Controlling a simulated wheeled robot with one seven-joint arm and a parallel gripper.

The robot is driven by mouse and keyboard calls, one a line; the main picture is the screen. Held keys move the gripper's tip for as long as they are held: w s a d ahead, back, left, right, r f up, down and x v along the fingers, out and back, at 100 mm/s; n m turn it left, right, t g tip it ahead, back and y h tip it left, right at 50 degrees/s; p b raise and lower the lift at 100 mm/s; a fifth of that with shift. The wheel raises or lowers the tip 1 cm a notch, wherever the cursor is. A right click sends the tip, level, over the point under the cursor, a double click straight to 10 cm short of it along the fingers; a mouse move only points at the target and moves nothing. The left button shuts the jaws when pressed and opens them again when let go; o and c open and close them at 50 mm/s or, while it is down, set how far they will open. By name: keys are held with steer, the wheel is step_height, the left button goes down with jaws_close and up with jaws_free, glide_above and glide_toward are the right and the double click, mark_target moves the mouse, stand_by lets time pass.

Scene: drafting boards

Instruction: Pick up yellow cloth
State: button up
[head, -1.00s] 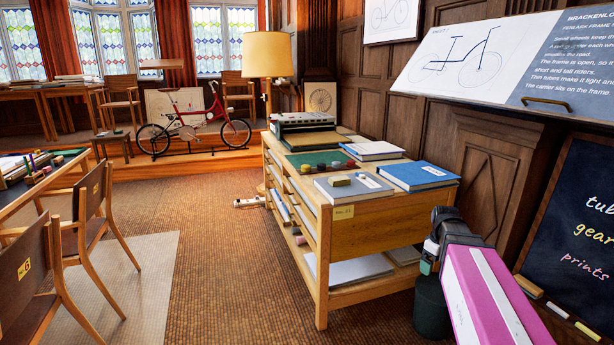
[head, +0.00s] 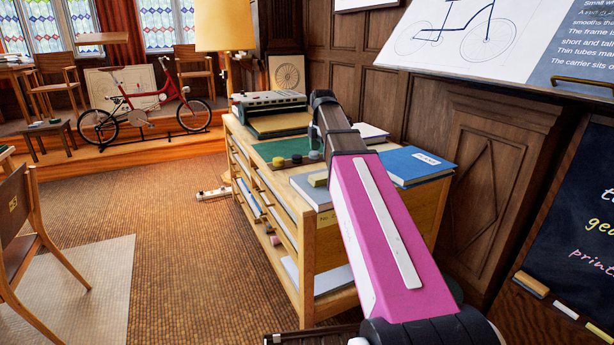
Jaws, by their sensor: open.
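I cannot make out a yellow cloth for certain. A small olive-yellow item (head: 318,179) lies on a grey book (head: 304,189) at the near end of the wooden cabinet (head: 326,258); it looks block-like, and its right side is close to my arm in the picture. My magenta arm (head: 350,180) rises from the lower right and reaches across the cabinet in the view. My gripper's fingers do not show; the arm's far end hides part of the cabinet top.
A blue book (head: 415,165) lies right of my arm, and a green mat (head: 283,150) lies left of it. A typewriter-like machine (head: 268,103) stands farther back. A chair (head: 28,230) is at the left.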

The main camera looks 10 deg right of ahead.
mark_target(320, 176)
steer(key=shift+w+a+f, duration=0.1)
steer(key=shift+a+f, duration=0.05)
steer(key=shift+f, duration=5.2)
steer(key=c, duration=1)
